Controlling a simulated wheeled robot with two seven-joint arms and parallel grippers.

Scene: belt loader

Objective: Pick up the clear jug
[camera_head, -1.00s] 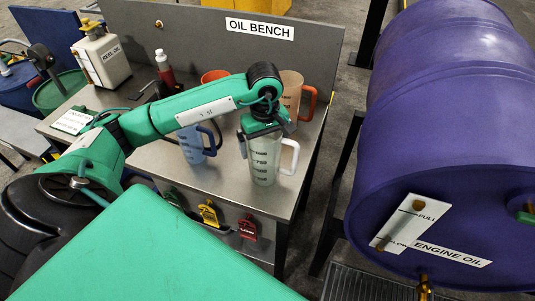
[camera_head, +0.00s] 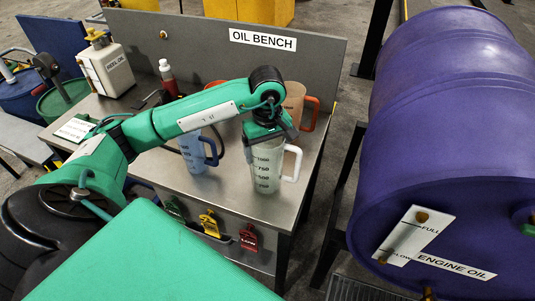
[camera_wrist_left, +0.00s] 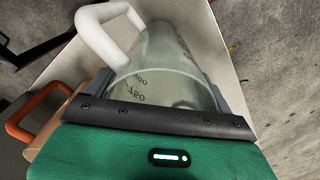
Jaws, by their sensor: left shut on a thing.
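The clear jug (camera_head: 266,172) has dark measuring marks and a white handle on its right side. It stands upright at the bench's right front in the head view; I cannot tell whether its base touches the bench top. My left gripper (camera_head: 268,140) comes down on it from above and is shut on its upper part. In the left wrist view the jug (camera_wrist_left: 160,80) lies between the two fingers (camera_wrist_left: 160,98), its white handle at the upper left. My right gripper is not in view.
A blue-handled jug (camera_head: 194,152) stands left of the clear jug. An orange-handled jug (camera_head: 294,101) stands close behind it. The steel bench (camera_head: 222,196) has a back panel (camera_head: 205,50).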

